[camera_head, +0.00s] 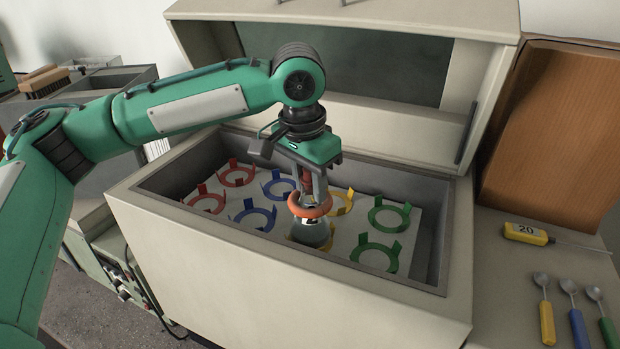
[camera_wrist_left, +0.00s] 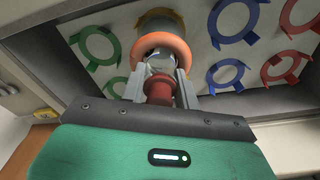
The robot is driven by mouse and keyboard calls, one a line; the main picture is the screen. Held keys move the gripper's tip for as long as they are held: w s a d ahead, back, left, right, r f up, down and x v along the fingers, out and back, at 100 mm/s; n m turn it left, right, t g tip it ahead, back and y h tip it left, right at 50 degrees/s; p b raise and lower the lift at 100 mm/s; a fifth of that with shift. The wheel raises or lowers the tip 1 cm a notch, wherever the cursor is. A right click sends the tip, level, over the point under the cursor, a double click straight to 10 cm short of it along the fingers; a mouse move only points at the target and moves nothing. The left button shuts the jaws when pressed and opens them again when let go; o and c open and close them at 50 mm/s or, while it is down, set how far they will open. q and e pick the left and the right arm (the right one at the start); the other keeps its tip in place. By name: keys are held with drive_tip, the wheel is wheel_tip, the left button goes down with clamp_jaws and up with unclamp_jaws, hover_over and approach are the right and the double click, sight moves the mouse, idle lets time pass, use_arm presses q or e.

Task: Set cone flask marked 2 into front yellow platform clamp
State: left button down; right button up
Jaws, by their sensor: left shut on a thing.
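My left gripper (camera_head: 314,190) is shut on the neck of a clear cone flask (camera_head: 316,233) with an orange ring around it and a partly visible label. The flask looks upright, and its base overlaps the front yellow clamp (camera_head: 291,239) in the head view. That clamp is mostly hidden behind the flask, so I cannot tell whether the base touches it. The back yellow clamp (camera_head: 346,204) looks empty. In the left wrist view, the flask (camera_wrist_left: 158,20) and its orange ring (camera_wrist_left: 160,46) show beyond the fingers (camera_wrist_left: 161,88). My right gripper is not in view.
Red (camera_head: 206,203), blue (camera_head: 253,215) and green (camera_head: 378,250) clamps stand empty on the white platform, inside a deep open-lidded box (camera_head: 250,262). Box walls surround the platform.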

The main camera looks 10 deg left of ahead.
use_arm(q)
drive_tip(key=shift+f, duration=0.5)
idle(0.4)
drive_tip(key=shift+c, duration=2)
unclamp_jaws()
drive_tip(key=shift+r, duration=4.5)
drive_tip(key=shift+s+f, duration=0.1)
